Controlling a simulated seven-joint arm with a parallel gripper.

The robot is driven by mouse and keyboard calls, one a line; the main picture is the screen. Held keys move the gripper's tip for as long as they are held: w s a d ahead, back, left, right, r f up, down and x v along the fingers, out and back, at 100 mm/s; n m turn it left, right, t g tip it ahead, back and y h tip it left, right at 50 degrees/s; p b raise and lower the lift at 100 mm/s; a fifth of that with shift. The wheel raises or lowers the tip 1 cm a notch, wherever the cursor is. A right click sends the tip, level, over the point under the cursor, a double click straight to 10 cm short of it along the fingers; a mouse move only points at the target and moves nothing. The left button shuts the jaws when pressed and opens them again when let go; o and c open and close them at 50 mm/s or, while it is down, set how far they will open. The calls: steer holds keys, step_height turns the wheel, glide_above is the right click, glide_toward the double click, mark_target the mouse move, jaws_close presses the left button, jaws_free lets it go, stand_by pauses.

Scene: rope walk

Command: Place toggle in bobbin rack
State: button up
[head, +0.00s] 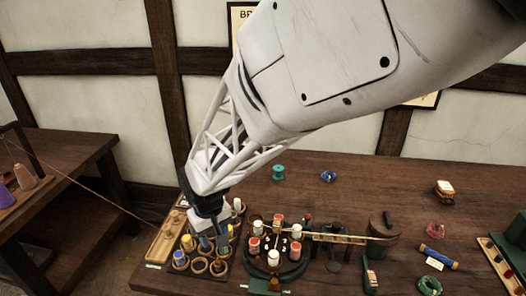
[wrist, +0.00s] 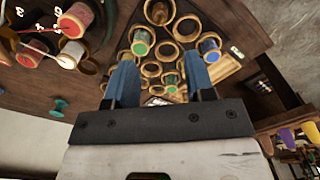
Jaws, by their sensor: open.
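The bobbin rack (head: 222,277) is a dark board with several wooden rings at the left end of the table. Some rings hold bobbins with yellow, blue or white thread; others look empty. In the wrist view its rings (wrist: 151,69) spread beyond my fingers, with a green-topped bobbin (wrist: 141,43) and a blue one (wrist: 208,45) in place. My gripper (head: 213,241) is open, pointing down low over the rack; its two blue fingers stand apart in the wrist view (wrist: 162,78). A small pale thing (wrist: 156,101) shows low between them, too covered to identify. I cannot pick out the toggle for certain.
A round dark stand (head: 275,279) with red and white bobbins is right of the rack. A wooden tray (head: 158,249) lies left of it. A teal spool (head: 278,172), a blue spool (head: 328,176) and a blue-yellow roll (head: 438,257) lie farther off. The table's back middle is mostly clear.

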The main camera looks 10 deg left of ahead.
steer(key=d+r+m, duration=0.2)
steer(key=d+r, duration=0.6)
steer(key=d, duration=0.5)
steer(key=s+d+r+m+t, duration=0.1)
steer(key=s+d+r+m, duration=0.1)
steer(key=d, duration=0.6)
steer(key=s+d+r+m, duration=0.2)
steer(key=s+d+r, duration=0.2)
steer(key=s+d, duration=0.3)
steer(key=s+d+r+m+t, duration=0.1)
steer(key=s+d, duration=0.4)
steer(key=d, duration=0.6)
steer(key=shift+s+d+r+m+t, duration=0.2)
steer(key=shift+s+r+m+t, duration=0.1)
steer(key=shift+r+m, duration=0.7)
